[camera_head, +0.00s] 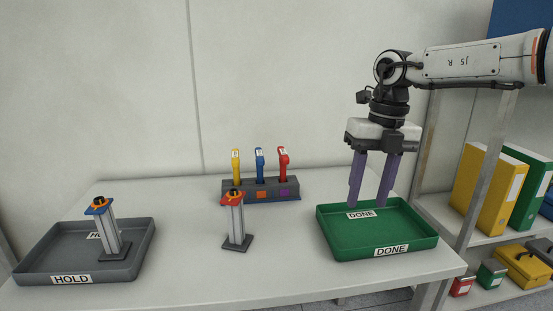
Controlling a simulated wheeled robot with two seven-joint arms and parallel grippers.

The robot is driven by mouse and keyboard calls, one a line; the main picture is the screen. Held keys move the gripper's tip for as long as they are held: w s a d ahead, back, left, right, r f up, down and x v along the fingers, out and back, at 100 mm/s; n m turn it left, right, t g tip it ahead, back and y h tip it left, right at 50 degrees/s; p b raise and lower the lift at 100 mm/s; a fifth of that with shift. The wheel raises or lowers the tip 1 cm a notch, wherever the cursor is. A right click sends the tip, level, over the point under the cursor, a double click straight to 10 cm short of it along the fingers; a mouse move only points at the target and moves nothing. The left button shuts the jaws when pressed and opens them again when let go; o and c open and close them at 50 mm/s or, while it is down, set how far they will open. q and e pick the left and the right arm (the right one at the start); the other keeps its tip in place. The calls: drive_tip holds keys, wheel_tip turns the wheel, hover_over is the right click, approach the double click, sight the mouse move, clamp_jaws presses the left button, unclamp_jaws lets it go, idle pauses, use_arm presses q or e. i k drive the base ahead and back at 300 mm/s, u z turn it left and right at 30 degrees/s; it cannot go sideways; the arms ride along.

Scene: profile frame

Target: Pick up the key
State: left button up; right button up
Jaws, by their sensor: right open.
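Three upright items with coloured handles, likely keys, stand in a dark grey rack (232,196) at the back middle: a yellow one (236,165), a blue one (260,164) and a red one (283,163). I cannot tell which is the task's key. My right gripper (367,205) is open and empty, pointing down over the green DONE tray (385,252), to the right of the rack. Its purple fingers are apart. My left gripper is not in view.
A metal profile post with a red top (237,220) stands on the white table (190,280) in front of the rack. Another with a blue top (107,230) stands in the grey HOLD tray (140,245) at left. Shelves with binders (480,185) are at right.

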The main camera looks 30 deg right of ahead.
sight(285, 160)
drive_tip(key=i, duration=1.3)
